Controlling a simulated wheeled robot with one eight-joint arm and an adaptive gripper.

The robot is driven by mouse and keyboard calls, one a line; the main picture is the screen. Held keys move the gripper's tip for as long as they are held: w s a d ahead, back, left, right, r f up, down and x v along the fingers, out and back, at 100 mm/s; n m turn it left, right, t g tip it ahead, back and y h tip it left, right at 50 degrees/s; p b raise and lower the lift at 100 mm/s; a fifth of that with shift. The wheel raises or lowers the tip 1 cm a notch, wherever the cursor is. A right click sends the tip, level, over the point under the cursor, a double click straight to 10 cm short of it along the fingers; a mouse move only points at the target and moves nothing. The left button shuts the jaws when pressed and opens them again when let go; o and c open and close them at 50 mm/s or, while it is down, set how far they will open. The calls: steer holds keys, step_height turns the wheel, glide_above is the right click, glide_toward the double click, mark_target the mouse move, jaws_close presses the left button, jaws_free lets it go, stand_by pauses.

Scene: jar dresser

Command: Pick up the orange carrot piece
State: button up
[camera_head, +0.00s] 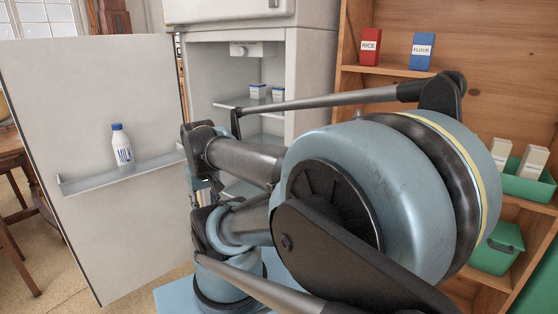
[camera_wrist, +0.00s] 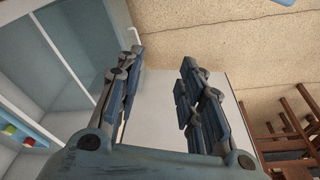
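No orange carrot piece can be made out in either view. In the wrist view my gripper (camera_wrist: 162,68) is open, with two blue-grey jointed fingers apart and nothing between them. The open white fridge (camera_head: 312,85) stands behind my arm in the head view; its interior also shows at the left of the wrist view (camera_wrist: 75,42). Small coloured items (camera_wrist: 11,129), reddish, yellowish and green, sit at the left edge of the wrist view, too small to identify. In the head view my arm hides much of the lower fridge interior.
The open fridge door (camera_head: 95,90) stands at the left, with a milk bottle (camera_head: 122,147) on its shelf (camera_head: 120,174). White-and-blue tubs (camera_head: 257,91) sit on a fridge shelf. A wooden shelf unit (camera_head: 465,25) at right holds a rice box (camera_head: 370,46) and flour box (camera_head: 422,51).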

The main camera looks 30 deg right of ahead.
steer(key=w+d+r+m+h, duration=0.2)
steer(key=w+d+r+m, duration=0.15)
steer(key=w+d, duration=0.55)
steer(key=w+d+r+m+h, duration=0.1)
steer(key=w+d+r+m, duration=0.25)
steer(key=w+d, duration=0.55)
steer(key=w+d+f+m+h, duration=0.1)
steer(key=w+d+f+m, duration=0.1)
steer(key=d, duration=0.5)
steer(key=w+d+f+m+h, duration=0.1)
steer(key=w+d+f+m, duration=0.1)
steer(key=w+d, duration=0.3)
steer(key=w+d+f+m, duration=0.2)
steer(key=w+d, duration=0.1)
steer(key=d, duration=0.7)
steer(key=shift+w+d+h, duration=0.35)
steer(key=shift+d+h, duration=0.05)
steer(key=shift+w+d+f, duration=0.1)
steer(key=shift+d+f, duration=0.25)
steer(key=shift+f, duration=0.1)
steer(key=shift+w+x, duration=0.1)
steer(key=shift+x, duration=1.45)
steer(key=shift+w+x, duration=0.15)
steer(key=shift+x, duration=1.4)
steer(key=shift+d+r, duration=0.1)
steer(key=c, duration=0.6)
